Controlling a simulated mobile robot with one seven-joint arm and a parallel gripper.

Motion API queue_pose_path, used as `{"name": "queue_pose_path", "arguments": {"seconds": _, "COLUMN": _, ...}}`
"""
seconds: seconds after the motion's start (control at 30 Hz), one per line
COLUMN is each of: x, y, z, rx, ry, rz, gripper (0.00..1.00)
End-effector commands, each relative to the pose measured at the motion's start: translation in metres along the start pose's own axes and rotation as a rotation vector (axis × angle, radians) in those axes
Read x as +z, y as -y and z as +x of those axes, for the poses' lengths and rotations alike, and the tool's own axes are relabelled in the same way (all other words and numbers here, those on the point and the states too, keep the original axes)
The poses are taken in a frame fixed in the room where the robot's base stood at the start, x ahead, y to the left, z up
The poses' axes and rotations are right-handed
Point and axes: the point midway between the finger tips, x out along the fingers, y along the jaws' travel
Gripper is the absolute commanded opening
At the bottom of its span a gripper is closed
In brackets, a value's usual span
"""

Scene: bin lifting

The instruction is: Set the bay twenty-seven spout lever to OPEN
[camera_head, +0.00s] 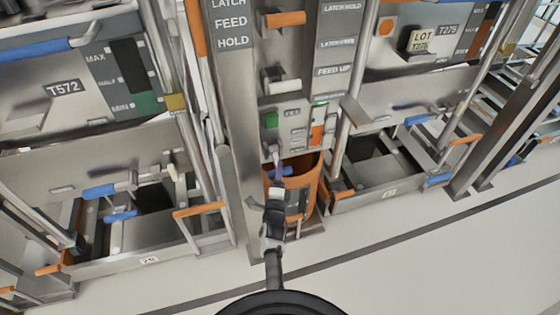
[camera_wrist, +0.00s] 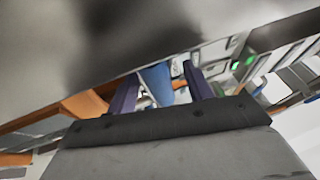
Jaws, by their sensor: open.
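My gripper (camera_head: 277,160) is in front of the middle column, above an orange bin (camera_head: 305,176). In the wrist view my gripper (camera_wrist: 160,84) has its two dark purple fingers apart. A blue handle-like part (camera_wrist: 157,80) shows between or beyond them; I cannot tell whether they touch it. In the head view a short blue part (camera_head: 289,171) shows beside the fingers, against the bin. No readable marking names the bay twenty-seven spout lever, so I cannot tell which handle it is or its setting.
The column carries an orange handle (camera_head: 285,18), a white handle (camera_head: 282,86) and a green indicator (camera_head: 271,120). Steel bays with blue and orange handles stand on both sides. A floor plate (camera_head: 149,260) seems to read 26; the right one (camera_head: 390,191) is too small. The front floor is clear.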

Motion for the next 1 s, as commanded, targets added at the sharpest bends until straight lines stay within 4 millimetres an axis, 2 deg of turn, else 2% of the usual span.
{"name": "queue_pose_path", "arguments": {"seconds": 0.37, "x": 0.0001, "y": 0.0013, "z": -0.0002, "rx": 0.0, "ry": 0.0, "rz": 0.0, "gripper": 0.51}}
{"name": "queue_pose_path", "arguments": {"seconds": 0.77, "x": 0.0001, "y": 0.0014, "z": -0.0001, "rx": 0.0, "ry": 0.0, "rz": 0.0, "gripper": 0.02}}
{"name": "queue_pose_path", "arguments": {"seconds": 1.0, "x": 0.0002, "y": 0.0011, "z": 0.0001, "rx": 0.002, "ry": 0.001, "rz": 0.0, "gripper": 0.0}}
